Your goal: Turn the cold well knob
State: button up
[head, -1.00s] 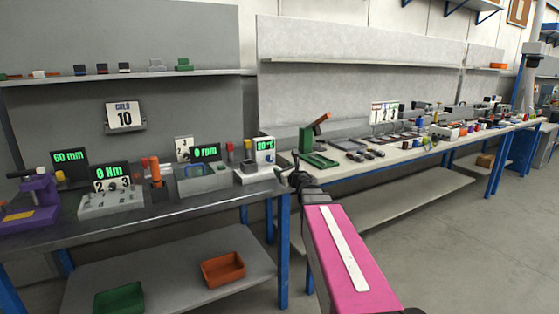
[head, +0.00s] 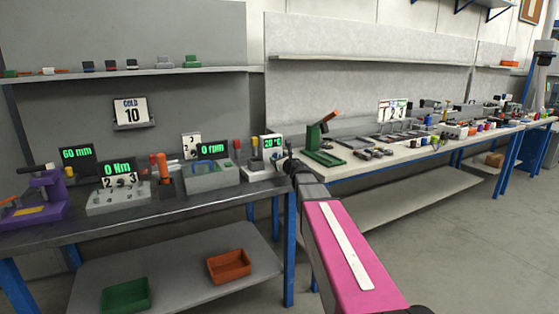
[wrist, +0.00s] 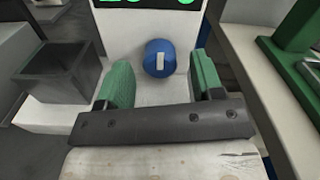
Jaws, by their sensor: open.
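The cold well knob (wrist: 159,58) is a round blue knob with a white bar marker, which looks upright, on the white front of its unit in the wrist view. The unit's display (head: 273,142) reads 20 °C in the head view. A card (head: 131,111) above the bench reads COLD 10. My gripper (wrist: 161,75) is open, its two green fingers apart on either side of the knob in the picture. I cannot tell whether a finger touches the knob. In the head view, my gripper's end (head: 290,165) overlaps the right side of the unit, and the knob is hidden.
A grey square well (wrist: 62,75) stands left of the fingers. A green press (head: 322,145) stands on the bench to the right. The 0 rpm unit (head: 210,170) is left of the cold well unit. A gap between benches lies below right.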

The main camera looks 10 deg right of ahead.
jog(key=c, duration=0.9)
jog(key=shift+c, duration=0.2)
jog(key=shift+m, duration=0.4)
jog(key=m, duration=0.3)
jog(key=shift+m, duration=0.4)
jog(key=m, duration=0.4)
jog(key=shift+m, duration=0.3)
jog(key=m, duration=0.9)
jog(key=shift+m, duration=0.4)
